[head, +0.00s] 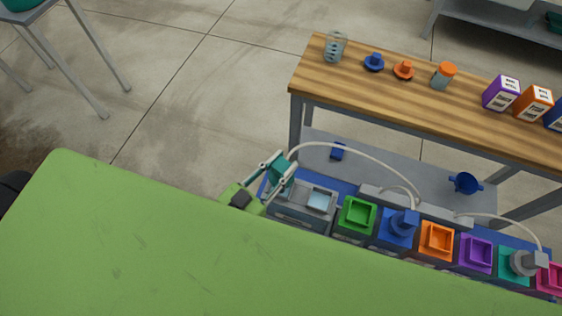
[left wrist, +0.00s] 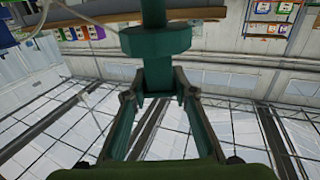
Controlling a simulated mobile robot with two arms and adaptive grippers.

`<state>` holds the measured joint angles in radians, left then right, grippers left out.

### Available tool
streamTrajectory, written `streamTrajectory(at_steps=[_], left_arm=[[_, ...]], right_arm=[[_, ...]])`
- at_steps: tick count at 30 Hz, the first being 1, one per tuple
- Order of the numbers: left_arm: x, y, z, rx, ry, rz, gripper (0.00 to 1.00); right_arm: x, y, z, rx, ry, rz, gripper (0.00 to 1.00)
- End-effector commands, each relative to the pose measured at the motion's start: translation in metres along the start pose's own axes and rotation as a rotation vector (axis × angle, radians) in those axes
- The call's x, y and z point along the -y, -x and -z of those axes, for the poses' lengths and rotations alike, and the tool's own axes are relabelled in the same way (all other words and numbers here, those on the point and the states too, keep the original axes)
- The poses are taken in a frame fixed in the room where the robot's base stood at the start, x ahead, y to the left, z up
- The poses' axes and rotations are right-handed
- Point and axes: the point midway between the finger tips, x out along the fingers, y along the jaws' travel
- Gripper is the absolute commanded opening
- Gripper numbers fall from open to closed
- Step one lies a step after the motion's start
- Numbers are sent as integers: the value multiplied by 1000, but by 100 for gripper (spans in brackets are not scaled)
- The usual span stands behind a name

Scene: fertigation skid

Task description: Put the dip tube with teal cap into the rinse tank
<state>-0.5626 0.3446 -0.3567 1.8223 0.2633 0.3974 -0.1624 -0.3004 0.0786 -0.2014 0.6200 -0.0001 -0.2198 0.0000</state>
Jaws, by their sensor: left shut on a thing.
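My left gripper (head: 279,172) is shut on the teal cap of the dip tube (head: 281,171). The cap also shows between the fingertips (left wrist: 157,88) in the left wrist view, as a dark teal block (left wrist: 155,42). A pale hose arcs right from near the cap. The tube's lower part is hidden in the head view. The grey tank with a pale-blue opening (head: 321,199), which looks like the rinse tank, is just right of and below the gripper in the picture. I cannot tell whether the tube's end is over or inside it. My right gripper is out of view.
Right of the grey tank is a row of coloured tanks: green (head: 357,216), blue, orange (head: 437,241), purple (head: 476,254) and others. A blue cap (head: 404,223) and a grey cap (head: 523,263) stand there. A wooden bench (head: 420,99) behind carries bottles and boxes.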

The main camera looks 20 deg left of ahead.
Motion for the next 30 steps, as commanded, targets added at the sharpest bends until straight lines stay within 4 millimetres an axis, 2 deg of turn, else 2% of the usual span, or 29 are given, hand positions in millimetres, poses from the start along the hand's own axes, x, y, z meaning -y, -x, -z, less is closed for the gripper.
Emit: streamTrajectory(at_steps=[1, 6, 13, 18, 29, 30], left_arm=[[0, 0, -8, -1, 0, 0, 0], [0, 0, -26, -1, 1, 0, 0], [0, 0, -43, -1, 1, 0, 0], [0, 0, -49, -1, 1, 0, 0], [0, 0, -50, -1, 1, 0, 0], [0, 0, -50, -1, 1, 0, 36]], right_arm=[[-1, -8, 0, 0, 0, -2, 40], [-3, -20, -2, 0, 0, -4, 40], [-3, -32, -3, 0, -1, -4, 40], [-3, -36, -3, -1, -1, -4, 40], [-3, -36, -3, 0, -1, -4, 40], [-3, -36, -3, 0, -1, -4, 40]])
